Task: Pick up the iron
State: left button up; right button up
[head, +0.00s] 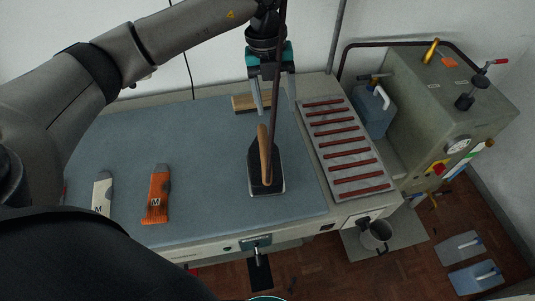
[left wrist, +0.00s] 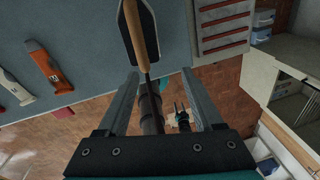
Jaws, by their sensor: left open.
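The iron (head: 265,183) stands on the blue-grey padded board (head: 215,130), dark with a long wooden handle (head: 263,150). A dark hose or cord (head: 276,90) rises from it. In the left wrist view the iron shows at the top (left wrist: 122,24), cut by the frame edge. My left gripper (head: 275,110) is open and empty above the board, beyond the iron's handle in the head view. The cord runs through the view between its two fingers in both pictures. The fingers look apart from the handle. My right gripper cannot be made out.
A rack with red-brown bars (head: 345,150) lies right of the iron. A grey boiler unit (head: 440,95) stands farther right. A wooden block (head: 245,103) sits beside the gripper. The middle of the board is clear.

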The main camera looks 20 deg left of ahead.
pick_arm(q)
jog(key=a+y, duration=0.2)
jog(key=a, duration=0.1)
send_over(264, 140)
jog(key=shift+n, duration=0.4)
jog(key=f, duration=0.5)
jog(key=f+p, duration=0.1)
jog(key=f, duration=0.2)
jog(key=shift+a, duration=0.25)
jog(key=shift+d+f+p, duration=0.15)
jog(key=shift+f+p, duration=0.05)
jog(key=shift+f, duration=1.4)
jog(key=shift+d+f+p, duration=0.1)
jog(key=shift+f+p, duration=0.05)
jog(key=shift+f, duration=1.4)
grip_shut()
jog(key=shift+r, duration=0.1)
jog(key=shift+w+r, duration=0.2)
